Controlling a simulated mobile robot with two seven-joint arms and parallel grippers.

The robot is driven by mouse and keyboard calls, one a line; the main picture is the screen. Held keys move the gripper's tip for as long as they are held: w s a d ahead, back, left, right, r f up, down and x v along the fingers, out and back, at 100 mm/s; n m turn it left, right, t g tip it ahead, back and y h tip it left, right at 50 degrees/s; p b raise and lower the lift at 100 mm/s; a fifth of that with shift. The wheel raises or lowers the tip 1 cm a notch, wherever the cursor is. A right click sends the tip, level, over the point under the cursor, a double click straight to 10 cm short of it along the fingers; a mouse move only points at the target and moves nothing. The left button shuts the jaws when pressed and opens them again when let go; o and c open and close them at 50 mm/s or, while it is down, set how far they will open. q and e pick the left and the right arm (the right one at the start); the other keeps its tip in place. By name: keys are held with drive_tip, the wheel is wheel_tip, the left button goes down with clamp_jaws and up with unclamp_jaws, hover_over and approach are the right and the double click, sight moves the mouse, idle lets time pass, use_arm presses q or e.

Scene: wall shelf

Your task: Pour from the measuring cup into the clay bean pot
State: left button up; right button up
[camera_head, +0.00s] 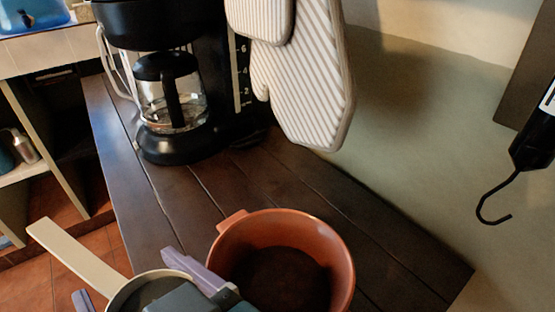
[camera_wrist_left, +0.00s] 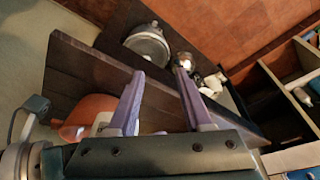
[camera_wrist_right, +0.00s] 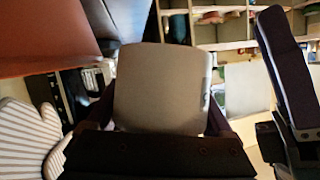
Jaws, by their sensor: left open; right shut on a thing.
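The clay bean pot (camera_head: 337,250) stands upright on the dark wooden counter in the head view, its open mouth showing a dark inside. The measuring cup (camera_head: 75,258) has a long beige handle pointing up-left; its bowl is left of the pot, partly hidden by my right gripper (camera_head: 195,272). In the right wrist view the cup (camera_wrist_right: 162,88) fills the space between the right fingers, which are shut on it. Its contents cannot be made out. My left gripper (camera_wrist_left: 160,90) is open and empty; the pot (camera_wrist_left: 90,110) shows beyond its fingers in the left wrist view.
A black coffee maker (camera_head: 170,148) with a glass carafe stands at the back of the counter (camera_head: 185,190). Striped oven mitts (camera_head: 305,85) hang above the counter behind the pot. A black hook (camera_head: 495,200) hangs at the right. Open shelves (camera_head: 40,172) stand at the left.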

drive_tip(key=shift+w+d+r+m+y+p, duration=0.1)
drive_tip(key=shift+d+r+m+p, duration=0.05)
drive_tip(key=shift+r, duration=0.3)
drive_tip(key=shift+w+d+r+m+y+p, duration=0.1)
drive_tip(key=shift+w+d+r+m, duration=0.1)
drive_tip(key=shift+r, duration=0.3)
drive_tip(key=shift+w+d+r+m+y+p, duration=0.1)
drive_tip(key=shift+r+m+p, duration=0.05)
drive_tip(key=shift+r, duration=0.3)
drive_tip(key=shift+w+d+r+m+b, duration=0.2)
drive_tip(key=shift+d+m+b, duration=0.1)
drive_tip(key=shift+b, duration=0.25)
drive_tip(key=shift+w+d+r+m+g+y+b, duration=0.15)
drive_tip(key=shift+w+d+m+g+y+b, duration=0.2)
drive_tip(key=shift+b, duration=0.3)
drive_tip(key=shift+w+d+r+m+y+b, duration=0.35)
drive_tip(key=shift+d+m+y+b, duration=0.15)
drive_tip(key=shift+b, duration=0.55)
drive_tip(key=shift+d, duration=0.1)
drive_tip(key=shift+f+m+b, duration=0.1)
drive_tip(key=shift+m+b, duration=0.15)
drive_tip(key=shift+b, duration=0.15)
drive_tip(key=shift+w, duration=0.1)
drive_tip(key=shift+w+d+f+m+y+b, duration=0.1)
drive_tip(key=shift+d+f+m+y+b, duration=0.3)
drive_tip(key=shift+b, duration=0.95)
drive_tip(key=shift+a+r+m+b, duration=0.1)
drive_tip(key=shift+r+m+b, duration=0.15)
drive_tip(key=shift+m+b, duration=0.25)
